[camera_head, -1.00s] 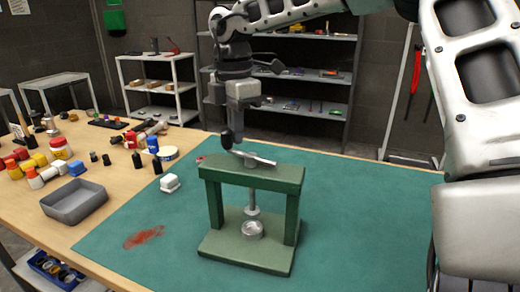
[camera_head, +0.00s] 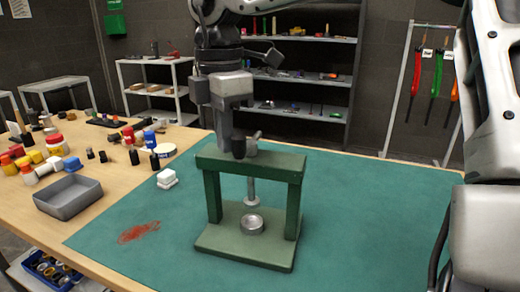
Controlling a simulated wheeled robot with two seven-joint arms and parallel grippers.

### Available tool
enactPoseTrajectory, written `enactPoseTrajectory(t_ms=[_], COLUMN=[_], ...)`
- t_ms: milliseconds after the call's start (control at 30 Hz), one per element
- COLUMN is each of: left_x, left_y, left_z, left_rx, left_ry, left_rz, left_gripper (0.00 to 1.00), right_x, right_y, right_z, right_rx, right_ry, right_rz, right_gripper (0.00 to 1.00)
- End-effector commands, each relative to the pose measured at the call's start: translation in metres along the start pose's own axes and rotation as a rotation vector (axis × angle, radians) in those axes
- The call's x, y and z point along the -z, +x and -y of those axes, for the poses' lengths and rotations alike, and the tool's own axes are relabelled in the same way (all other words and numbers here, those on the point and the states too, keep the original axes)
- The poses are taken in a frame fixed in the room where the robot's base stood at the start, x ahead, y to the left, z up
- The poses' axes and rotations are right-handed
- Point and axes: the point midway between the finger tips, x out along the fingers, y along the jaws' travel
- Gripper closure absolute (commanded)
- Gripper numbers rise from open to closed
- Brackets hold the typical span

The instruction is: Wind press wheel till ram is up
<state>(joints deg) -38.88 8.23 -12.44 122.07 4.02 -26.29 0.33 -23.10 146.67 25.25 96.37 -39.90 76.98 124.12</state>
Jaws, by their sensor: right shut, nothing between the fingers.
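The green press (camera_head: 292,212) stands upright on the teal mat, with a crossbeam on two posts. Its silver ram (camera_head: 251,188) hangs below the beam, its round foot above a silver ring-like cup (camera_head: 251,224) on the base, with a visible gap between. The wheel on top of the beam is mostly hidden behind my right gripper; a dark knob (camera_head: 254,136) shows beside the fingers. My right gripper (camera_head: 239,150) points down at the beam's top, shut and empty. I cannot tell whether it touches the wheel. My left gripper is not in view.
A red smear (camera_head: 138,232) marks the mat (camera_head: 370,220), which is clear to the right. Shelves (camera_head: 300,79) stand behind.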

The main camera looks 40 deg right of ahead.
Motion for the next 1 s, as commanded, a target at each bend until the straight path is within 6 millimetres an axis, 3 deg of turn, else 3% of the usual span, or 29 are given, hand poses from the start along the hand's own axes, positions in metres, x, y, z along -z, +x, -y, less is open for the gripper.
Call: enactPoseTrajectory(t_ms=[467, 1000], left_x=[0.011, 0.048], left_y=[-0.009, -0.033], left_z=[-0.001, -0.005], left_rx=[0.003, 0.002], left_ry=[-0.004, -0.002], left_rz=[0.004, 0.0], left_gripper=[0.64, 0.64], right_x=[0.0, 0.0], right_y=[-0.005, -0.059], right_z=[-0.016, -0.016], right_rx=[0.001, 0.0], right_ry=[-0.001, 0.0], right_rz=[0.0, -0.001], right_gripper=[1.0, 1.0])
